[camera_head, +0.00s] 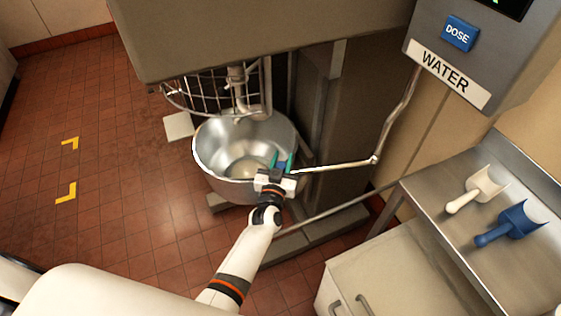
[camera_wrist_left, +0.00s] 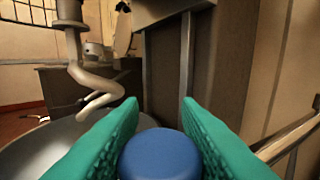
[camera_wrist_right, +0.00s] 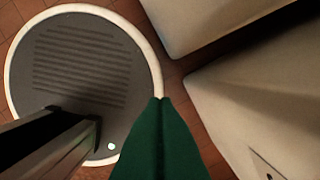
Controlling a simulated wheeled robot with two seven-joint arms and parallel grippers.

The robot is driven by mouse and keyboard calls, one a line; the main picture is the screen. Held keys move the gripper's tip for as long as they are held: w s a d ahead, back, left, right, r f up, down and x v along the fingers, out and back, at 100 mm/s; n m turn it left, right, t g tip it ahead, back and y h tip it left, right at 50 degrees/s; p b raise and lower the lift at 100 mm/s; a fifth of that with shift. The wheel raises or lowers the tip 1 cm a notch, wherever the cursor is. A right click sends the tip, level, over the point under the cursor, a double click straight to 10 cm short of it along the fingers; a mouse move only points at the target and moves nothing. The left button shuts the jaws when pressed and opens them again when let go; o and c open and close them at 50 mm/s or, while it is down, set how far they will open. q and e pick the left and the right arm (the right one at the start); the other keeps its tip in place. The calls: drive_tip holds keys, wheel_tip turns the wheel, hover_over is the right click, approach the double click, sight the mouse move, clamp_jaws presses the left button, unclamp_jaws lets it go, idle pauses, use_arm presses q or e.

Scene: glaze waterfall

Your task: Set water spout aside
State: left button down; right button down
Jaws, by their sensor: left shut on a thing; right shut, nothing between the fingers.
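The water spout (camera_head: 335,165) is a jointed metal pipe that comes down from the WATER box (camera_head: 445,75), bends at an elbow and runs left to the rim of the steel mixing bowl (camera_head: 210,150). My left gripper (camera_head: 282,162) is at the spout's free end, over the bowl's right side. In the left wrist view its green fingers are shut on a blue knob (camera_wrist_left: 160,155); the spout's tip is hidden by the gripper. My right gripper (camera_wrist_right: 160,102) is shut and empty in the right wrist view, away from the spout, and is not seen in the head view.
The mixer's wire guard (camera_head: 215,92) and dough hook (camera_wrist_left: 95,85) are above the bowl. A steel shelf (camera_head: 490,245) on the right carries a white scoop (camera_head: 477,190) and a blue scoop (camera_head: 510,223). A pale cabinet (camera_head: 385,262) stands below. The tiled floor at left is open.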

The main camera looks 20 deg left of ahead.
use_arm(q)
drive_tip(key=c, duration=1.1)
unclamp_jaws()
drive_tip(key=shift+o, duration=0.2)
drive_tip(key=shift+s, duration=0.1)
drive_tip(key=s+p, duration=0.5)
drive_tip(key=s, duration=0.6)
drive_tip(key=shift+s+d, duration=0.35)
drive_tip(key=shift+d, duration=0.05)
use_arm(e)
wheel_tip(320, 180, up, 5)
drive_tip(key=shift+d+r, duration=0.1)
